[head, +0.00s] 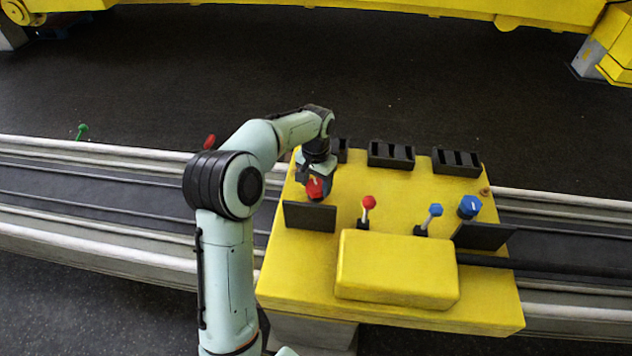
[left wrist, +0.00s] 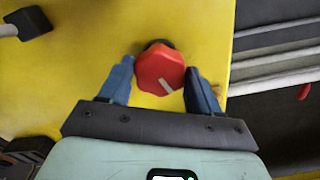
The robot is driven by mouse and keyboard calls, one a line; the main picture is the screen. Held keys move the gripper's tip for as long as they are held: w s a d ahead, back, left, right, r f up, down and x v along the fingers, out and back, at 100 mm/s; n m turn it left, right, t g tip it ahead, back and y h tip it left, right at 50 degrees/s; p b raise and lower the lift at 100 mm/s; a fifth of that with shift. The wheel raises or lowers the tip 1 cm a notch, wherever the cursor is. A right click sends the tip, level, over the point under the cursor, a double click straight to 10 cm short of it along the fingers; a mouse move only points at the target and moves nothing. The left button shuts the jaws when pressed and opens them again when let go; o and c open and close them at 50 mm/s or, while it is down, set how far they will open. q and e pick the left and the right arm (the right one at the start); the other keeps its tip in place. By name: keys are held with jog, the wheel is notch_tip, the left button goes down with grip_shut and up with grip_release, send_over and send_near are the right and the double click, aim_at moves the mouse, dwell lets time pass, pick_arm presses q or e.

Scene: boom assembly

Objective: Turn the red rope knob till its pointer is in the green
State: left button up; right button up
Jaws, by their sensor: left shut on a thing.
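The red rope knob (head: 314,189) is at the left of the yellow console (head: 300,260) in the head view. In the left wrist view the knob (left wrist: 158,66) is a red faceted cap with a short white pointer mark toward its lower right side. My left gripper (head: 315,178) comes down on the knob from above. Its two blue fingers (left wrist: 160,78) stand on either side of the knob and are shut on it. No green mark shows around the knob; the gripper and a dark panel partly hide that area in the head view. My right gripper is not in view.
A red-headed lever (head: 369,203), a blue-headed lever (head: 435,210) and a blue knob (head: 469,207) stand to the right on the console. A dark upright panel (head: 309,217) stands just in front of the red knob. Black slotted blocks (head: 391,154) line the back edge.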

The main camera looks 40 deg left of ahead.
aim_at(316, 184)
pick_arm(q)
jog(key=shift+r, duration=0.1)
dwell(0.3)
jog(key=o, duration=1.1)
jog(key=shift+c, duration=0.2)
notch_tip(316, 184, up, 13)
jog(key=shift+r, duration=0.2)
